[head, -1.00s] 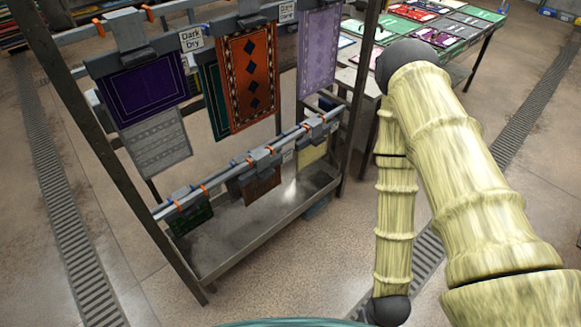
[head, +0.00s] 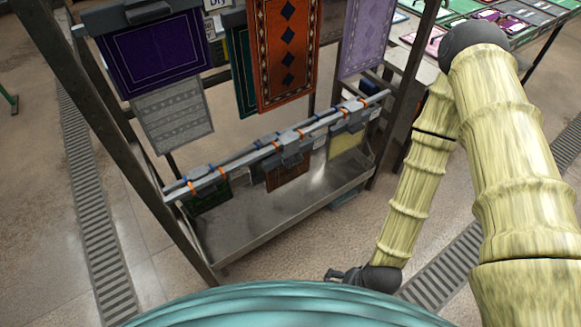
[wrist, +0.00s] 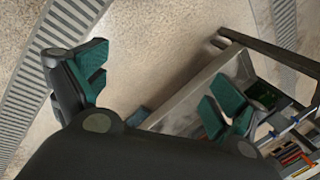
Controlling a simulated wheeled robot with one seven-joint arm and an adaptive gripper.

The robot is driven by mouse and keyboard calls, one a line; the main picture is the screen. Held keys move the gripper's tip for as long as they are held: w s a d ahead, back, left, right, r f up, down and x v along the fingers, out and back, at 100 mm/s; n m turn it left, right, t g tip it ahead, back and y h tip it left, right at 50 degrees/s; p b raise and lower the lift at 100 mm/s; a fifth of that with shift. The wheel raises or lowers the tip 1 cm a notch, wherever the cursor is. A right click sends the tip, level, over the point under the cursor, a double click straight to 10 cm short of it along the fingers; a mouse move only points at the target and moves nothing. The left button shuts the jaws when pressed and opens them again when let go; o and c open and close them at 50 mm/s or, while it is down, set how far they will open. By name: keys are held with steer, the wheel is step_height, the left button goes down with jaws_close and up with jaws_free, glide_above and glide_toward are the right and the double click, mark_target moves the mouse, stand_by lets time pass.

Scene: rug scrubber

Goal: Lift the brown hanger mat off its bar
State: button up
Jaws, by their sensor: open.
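The brown mat (head: 288,173) hangs from a grey hanger (head: 294,149) on the lower bar (head: 245,162) of the rack, near the bar's middle. The hanger and bar cover its top edge. My gripper (head: 345,274) shows small at the bottom of the head view, in front of the rack and below the bar, well apart from the mat. In the wrist view my gripper (wrist: 158,92) is open and empty, its teal fingers spread wide over the floor and rack. I cannot make out the brown mat clearly there.
A green mat (head: 210,197) and a yellow mat (head: 345,143) hang on the same bar. Larger purple, orange and lilac rugs hang above. A metal tray (head: 250,222) lies under the bar, between rack posts. Floor in front is clear, with drain grates (head: 96,200).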

steer(key=w+a+f+m+t+y+b, duration=0.3)
steer(key=w+a+f+m+b, duration=0.35)
steer(key=w+a+b, duration=0.3)
steer(key=m+t+y+b, duration=0.5)
steer(key=m+t+b, duration=0.5)
steer(key=m+b, duration=1.1)
glide_toward(296, 164)
steer(key=a+n+b, duration=0.1)
steer(key=n+b, duration=0.2)
steer(key=n, duration=0.1)
steer(key=shift+m, duration=0.25)
steer(key=x, duration=0.3)
steer(key=b+x, duration=0.1)
steer(key=x, duration=0.2)
steer(key=b+x, duration=0.1)
steer(key=x, duration=0.2)
steer(key=shift+w+d+f, duration=0.2)
steer(key=shift+w, duration=0.3)
steer(key=shift+w+a+r, duration=0.1)
steer(key=shift+w+a, duration=0.25)
steer(key=shift+w, duration=0.2)
steer(key=c, duration=1.5)
